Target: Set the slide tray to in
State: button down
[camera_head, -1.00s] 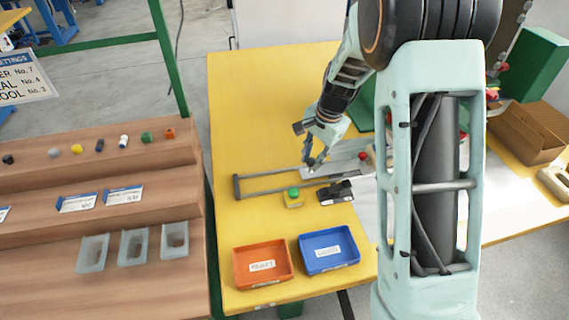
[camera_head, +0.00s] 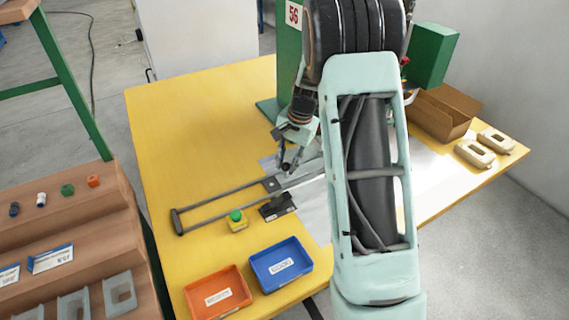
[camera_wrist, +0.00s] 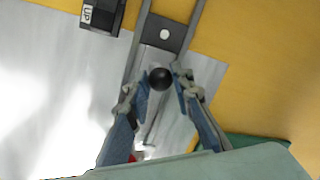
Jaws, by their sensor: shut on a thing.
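The slide tray is a light grey plate (camera_head: 302,176) at the end of two dark rails (camera_head: 215,208) on the yellow table. In the wrist view, its black ball knob (camera_wrist: 160,78) sits between my fingertips. My gripper (camera_head: 288,166) is shut on this knob; it also shows in the wrist view (camera_wrist: 162,76). A dark crosspiece with a pale round spot (camera_wrist: 165,33) lies between the rails just past the knob. The far part of the tray is hidden by my arm in the head view.
A green button on a yellow box (camera_head: 236,220) and a black block (camera_head: 277,206) marked "UP" stand beside the rails. Orange (camera_head: 218,293) and blue bins (camera_head: 281,265) are at the front. A green machine (camera_head: 289,50) stands behind. The table's left part is clear.

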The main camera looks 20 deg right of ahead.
jog(key=shift+d, duration=0.3)
jog(key=c, duration=1.7)
grip_release()
jog(key=shift+d, duration=0.1)
jog(key=shift+r, duration=0.2)
jog(key=r, duration=0.3)
jog(key=s+d+r, duration=0.1)
jog(key=r, duration=0.7)
jog(key=shift+s+d+r, duration=0.2)
jog(key=shift+s+d, duration=0.05)
